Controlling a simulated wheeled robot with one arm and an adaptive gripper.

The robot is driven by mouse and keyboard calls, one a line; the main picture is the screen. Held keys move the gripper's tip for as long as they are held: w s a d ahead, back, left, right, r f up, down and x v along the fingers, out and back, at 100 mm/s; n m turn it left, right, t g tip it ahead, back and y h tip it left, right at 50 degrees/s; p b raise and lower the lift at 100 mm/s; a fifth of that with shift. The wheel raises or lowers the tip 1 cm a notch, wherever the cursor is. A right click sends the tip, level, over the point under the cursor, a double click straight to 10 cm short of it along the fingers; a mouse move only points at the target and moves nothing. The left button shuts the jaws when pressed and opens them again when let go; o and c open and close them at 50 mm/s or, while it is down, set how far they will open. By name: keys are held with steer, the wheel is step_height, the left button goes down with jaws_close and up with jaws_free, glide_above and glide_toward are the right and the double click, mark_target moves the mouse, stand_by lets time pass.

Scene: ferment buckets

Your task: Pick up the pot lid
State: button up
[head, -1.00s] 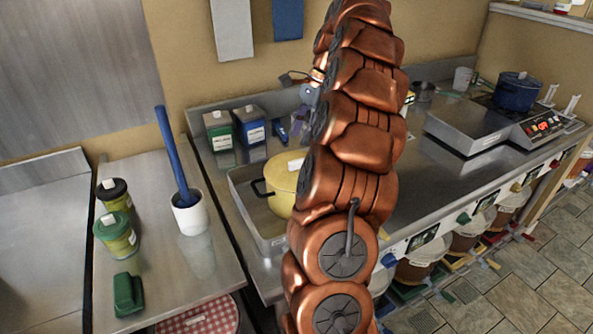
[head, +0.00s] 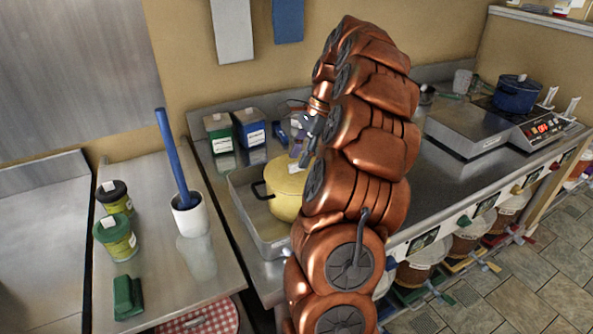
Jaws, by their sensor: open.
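A yellow pot (head: 288,203) stands in a shallow metal tray (head: 262,241) on the counter. Its yellow lid (head: 279,179) is on it, with a pale patch at the top. The arm hides the pot's right side. My gripper (head: 298,149) is open, just above and behind the lid in the picture, apart from it as far as I can tell. My arm partly hides it. A blue lidded pot (head: 517,97) sits on the hob at the right.
Green and blue boxes (head: 250,129) stand behind the tray. A metal scale-like box (head: 468,127) is at the right.

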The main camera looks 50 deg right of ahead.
steer(key=shift+x, duration=0.9)
jaws_close()
